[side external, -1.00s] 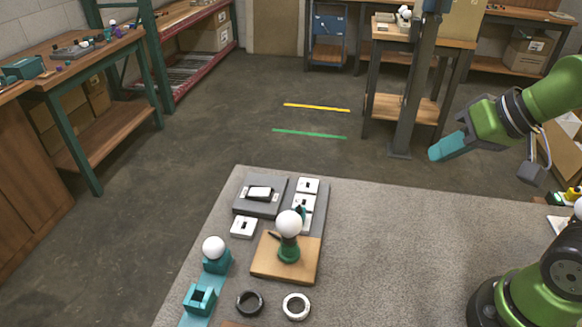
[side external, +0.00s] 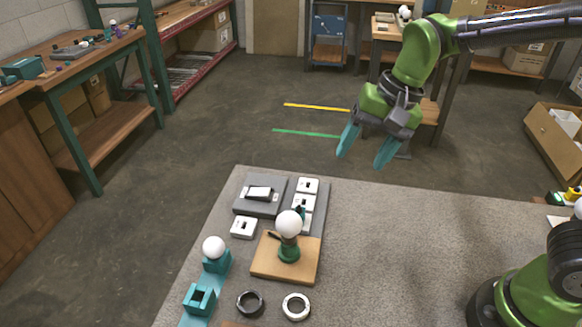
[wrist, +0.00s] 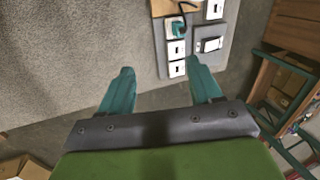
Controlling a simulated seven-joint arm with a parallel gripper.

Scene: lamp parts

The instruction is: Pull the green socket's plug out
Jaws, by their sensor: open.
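The green socket (side external: 289,253) stands upright on a wooden board (side external: 262,267) and holds a white bulb (side external: 289,223). A small teal plug (side external: 301,211) sits in a white outlet behind the bulb, partly hidden in the side view. In the wrist view the plug (wrist: 177,28) shows more clearly, with a dark cord (wrist: 187,7) at its top. I cannot trace the whole cord. My gripper (side external: 363,156) is open and empty, with teal fingers pointing down. It is high, behind and to the right of the outlets. Its spread fingers also show in the wrist view (wrist: 160,70).
A grey plate with a rocker switch (side external: 260,191) and several white outlets surround the plug. A second white bulb (side external: 213,247) sits in a teal holder at left. A black ring (side external: 249,304) and a white ring (side external: 296,306) lie in front. The mat's right side (side external: 420,240) is clear.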

